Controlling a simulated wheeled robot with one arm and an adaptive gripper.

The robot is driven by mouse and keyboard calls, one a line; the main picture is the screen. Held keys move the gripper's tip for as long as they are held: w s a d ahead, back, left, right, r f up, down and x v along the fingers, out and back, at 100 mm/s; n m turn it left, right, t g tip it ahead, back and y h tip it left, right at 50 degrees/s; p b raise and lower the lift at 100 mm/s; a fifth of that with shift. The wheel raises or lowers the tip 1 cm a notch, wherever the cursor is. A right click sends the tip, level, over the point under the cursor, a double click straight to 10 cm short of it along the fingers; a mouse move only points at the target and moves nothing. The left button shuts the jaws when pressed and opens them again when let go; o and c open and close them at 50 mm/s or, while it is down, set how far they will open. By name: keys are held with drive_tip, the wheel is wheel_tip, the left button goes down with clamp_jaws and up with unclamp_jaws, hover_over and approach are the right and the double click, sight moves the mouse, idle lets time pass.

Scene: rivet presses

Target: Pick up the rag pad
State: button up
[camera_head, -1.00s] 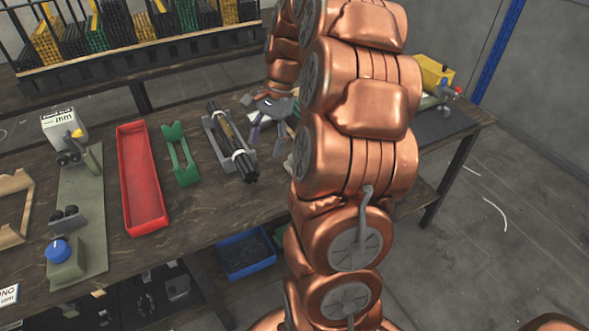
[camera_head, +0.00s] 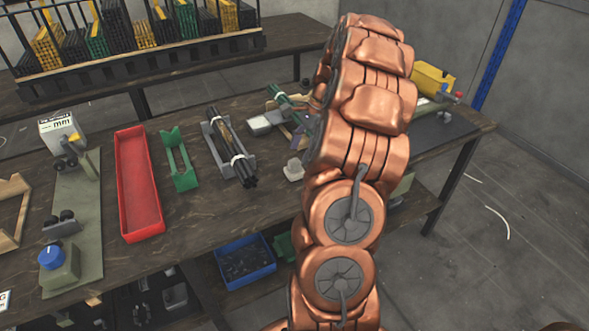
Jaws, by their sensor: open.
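I cannot be sure which thing is the rag pad. A small pale, lumpy piece (camera_head: 293,170) lies on the workbench (camera_head: 212,212) just left of my arm. A flat whitish block (camera_head: 263,122) lies further back, beside a green part (camera_head: 284,96). My gripper (camera_head: 297,136) is mostly hidden behind my copper arm. Only a grey-purple finger part shows, low over the bench between these two pale things. It is open, and nothing is seen held in it.
A red tray (camera_head: 139,185), a green holder (camera_head: 180,160) and a grey cradle with black rods (camera_head: 229,148) stand to the left. A yellow machine (camera_head: 432,82) stands at the right. A blue bin (camera_head: 245,260) sits below the bench. The front bench strip is clear.

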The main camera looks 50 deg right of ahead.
sight(295, 161)
drive_tip(key=shift+w+p+x, duration=0.1)
drive_tip(key=shift+p+x, duration=0.05)
drive_tip(key=shift+x, duration=1)
drive_tip(key=shift+w+p+x, duration=0.15)
drive_tip(key=shift+x, duration=1)
drive_tip(key=shift+a+r, duration=0.1)
clamp_jaws()
drive_tip(key=shift+r+b, duration=0.3)
drive_tip(key=shift+r, duration=1.35)
drive_tip(key=shift+s+a+r, duration=0.1)
drive_tip(key=shift+s, duration=0.35)
drive_tip(key=shift+s+a+r, duration=0.1)
drive_tip(key=shift+s+a, duration=0.05)
drive_tip(key=shift+s, duration=0.25)
drive_tip(key=s+a+b, duration=0.1)
drive_tip(key=s+a, duration=0.1)
drive_tip(key=s, duration=0.4)
drive_tip(key=s+a+r, duration=0.1)
drive_tip(key=s+a, duration=0.2)
drive_tip(key=s, duration=0.4)
drive_tip(key=shift+a+b, duration=0.3)
drive_tip(key=shift+b, duration=0.1)
drive_tip(key=shift+s+r, duration=0.1)
drive_tip(key=shift+r, duration=0.05)
